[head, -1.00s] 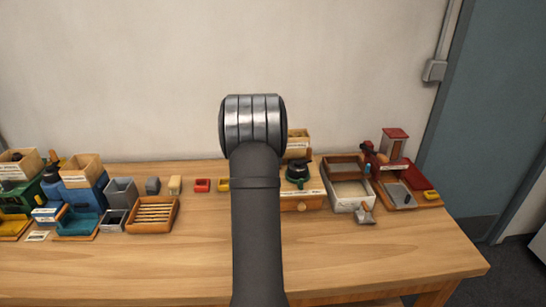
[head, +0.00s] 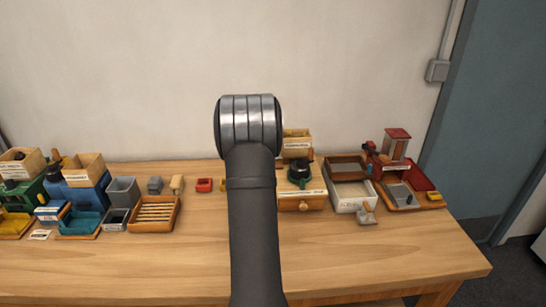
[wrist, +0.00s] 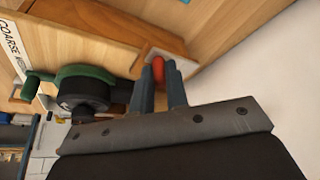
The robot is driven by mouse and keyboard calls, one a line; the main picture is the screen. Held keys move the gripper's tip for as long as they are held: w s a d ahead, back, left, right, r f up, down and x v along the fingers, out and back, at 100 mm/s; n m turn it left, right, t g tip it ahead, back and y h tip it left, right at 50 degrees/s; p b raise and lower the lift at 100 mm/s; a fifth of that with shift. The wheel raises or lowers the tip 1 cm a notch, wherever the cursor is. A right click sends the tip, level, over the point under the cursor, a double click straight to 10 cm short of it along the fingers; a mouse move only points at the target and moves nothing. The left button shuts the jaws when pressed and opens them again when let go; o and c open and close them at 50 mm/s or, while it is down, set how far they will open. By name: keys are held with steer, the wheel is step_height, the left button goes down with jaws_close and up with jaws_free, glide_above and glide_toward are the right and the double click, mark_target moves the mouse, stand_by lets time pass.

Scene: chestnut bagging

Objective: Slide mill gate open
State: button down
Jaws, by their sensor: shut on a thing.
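The mill shows in the head view as a wooden box (head: 288,205) with a round knob, a black-and-green top (head: 300,173) and a light wooden hopper (head: 297,150). In the wrist view I see its green crank (wrist: 88,72), black hub (wrist: 84,92) and wood body (wrist: 110,27). A small pale plate (wrist: 180,63) with a red knob (wrist: 158,68) shows by the wood, and I take it for the gate. My gripper (wrist: 164,72) is shut on the red knob. The fingers hide part of the plate. In the head view my arm hides the gripper.
Right of the mill stand a white-fronted tray (head: 353,204), a scoop (head: 366,214) and a red-roofed stand (head: 396,145). To the left are a slatted wooden tray (head: 153,225), a red block (head: 204,185) and several bins. The table front (head: 350,255) is clear.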

steer(key=shift+a, duration=0.2)
steer(key=c, duration=1.4)
jaws_free()
steer(key=v, duration=1.7)
steer(key=shift+r, duration=0.25)
steer(key=shift+s, duration=0.1)
